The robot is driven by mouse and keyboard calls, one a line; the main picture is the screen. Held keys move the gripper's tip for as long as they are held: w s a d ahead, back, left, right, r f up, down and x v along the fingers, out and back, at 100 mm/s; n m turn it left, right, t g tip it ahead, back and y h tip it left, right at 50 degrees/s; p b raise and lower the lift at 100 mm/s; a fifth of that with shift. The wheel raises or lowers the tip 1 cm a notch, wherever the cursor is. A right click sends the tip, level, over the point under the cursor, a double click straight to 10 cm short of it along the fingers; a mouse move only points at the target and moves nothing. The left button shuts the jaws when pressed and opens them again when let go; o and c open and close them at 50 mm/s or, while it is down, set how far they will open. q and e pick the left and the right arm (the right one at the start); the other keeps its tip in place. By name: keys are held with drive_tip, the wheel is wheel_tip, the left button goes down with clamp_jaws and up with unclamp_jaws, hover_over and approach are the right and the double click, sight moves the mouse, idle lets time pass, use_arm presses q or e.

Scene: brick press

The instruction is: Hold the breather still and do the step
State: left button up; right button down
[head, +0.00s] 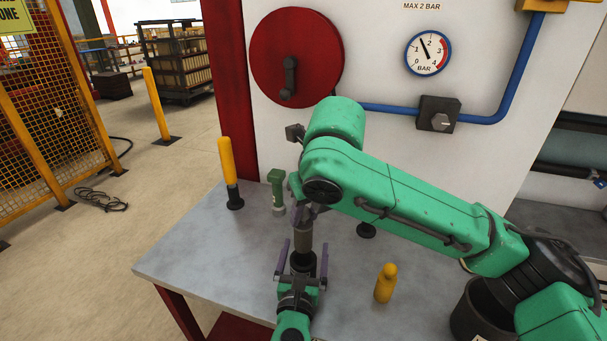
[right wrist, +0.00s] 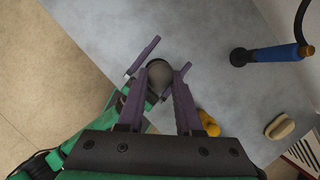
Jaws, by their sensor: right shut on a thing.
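The breather, a grey-brown cylinder (head: 303,236) on a wider black base, stands upright on the grey table. Its round top (right wrist: 159,74) shows in the right wrist view. My right gripper (head: 304,212) is shut on its upper part from above, partly hidden by my own arm. My left gripper (head: 303,262) comes from the front edge, its purple fingers either side of the black base, with gaps visible; it looks open. The left fingers also show beyond the round top in the right wrist view.
A yellow-handled tool (head: 229,170) and a green tool (head: 277,190) stand behind. A yellow bottle-shaped piece (head: 385,284) and a black pot (head: 474,318) stand right. A gauge (head: 428,53) and red disc (head: 296,58) are on the wall. The table's left corner is clear.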

use_arm(q)
drive_tip(key=shift+s, duration=0.1)
drive_tip(key=s, duration=0.4)
drive_tip(key=s+a, duration=0.1)
drive_tip(key=s, duration=0.6)
drive_tip(key=shift+s+a, duration=0.4)
